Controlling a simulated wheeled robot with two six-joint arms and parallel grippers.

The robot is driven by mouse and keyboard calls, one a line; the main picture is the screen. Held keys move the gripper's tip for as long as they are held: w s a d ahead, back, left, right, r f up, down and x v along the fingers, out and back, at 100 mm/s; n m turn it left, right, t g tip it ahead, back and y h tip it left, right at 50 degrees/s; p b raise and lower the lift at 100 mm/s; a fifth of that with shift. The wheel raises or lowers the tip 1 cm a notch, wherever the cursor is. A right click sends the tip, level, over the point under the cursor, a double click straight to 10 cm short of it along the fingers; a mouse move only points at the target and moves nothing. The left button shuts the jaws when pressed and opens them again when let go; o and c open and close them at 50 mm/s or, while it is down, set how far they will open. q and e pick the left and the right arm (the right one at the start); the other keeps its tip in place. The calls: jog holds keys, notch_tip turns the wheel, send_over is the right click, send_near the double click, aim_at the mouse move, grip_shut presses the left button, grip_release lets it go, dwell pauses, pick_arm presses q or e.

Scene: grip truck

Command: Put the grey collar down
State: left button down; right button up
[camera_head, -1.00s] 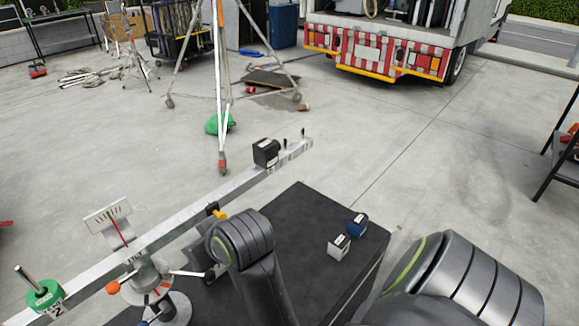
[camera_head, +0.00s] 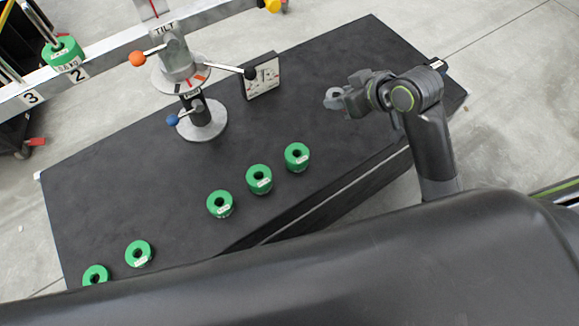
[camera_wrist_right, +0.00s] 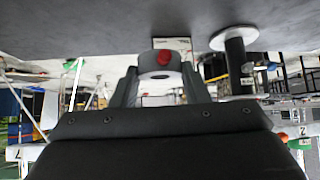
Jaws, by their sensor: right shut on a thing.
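The grey collar (camera_head: 333,98) is a small ring at the fingertips of my right gripper (camera_head: 345,97). The gripper is shut on it and holds it over the right part of the black table top (camera_head: 330,60). In the right wrist view the collar (camera_wrist_right: 150,66) sits between the two fingers of the gripper (camera_wrist_right: 161,80), with a red spot in front of or on it. That view looks upside down, with the table top above. I cannot tell the exact gap between collar and table. My left gripper is not in view.
Several green collars lie along the table's near side, one of them here (camera_head: 296,157). A stand with a round base (camera_head: 205,120) and a tilted beam (camera_head: 110,55) is at the upper left. The table between card and gripper is clear.

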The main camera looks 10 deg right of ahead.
jog(key=shift+n+y, duration=0.3)
jog(key=shift+n, duration=0.2)
jog(key=f+b, duration=0.1)
jog(key=f, duration=0.4)
jog(key=d+f+b, duration=0.1)
jog(key=f+b, duration=0.1)
jog(key=f, duration=0.3)
jog(key=f+b, duration=0.2)
jog(key=f, duration=0.3)
jog(key=shift+s+d+f, duration=0.2)
jog(key=shift+s+f, duration=0.1)
jog(key=shift+f, duration=0.05)
jog(key=shift+f, duration=0.1)
jog(key=o, duration=1.2)
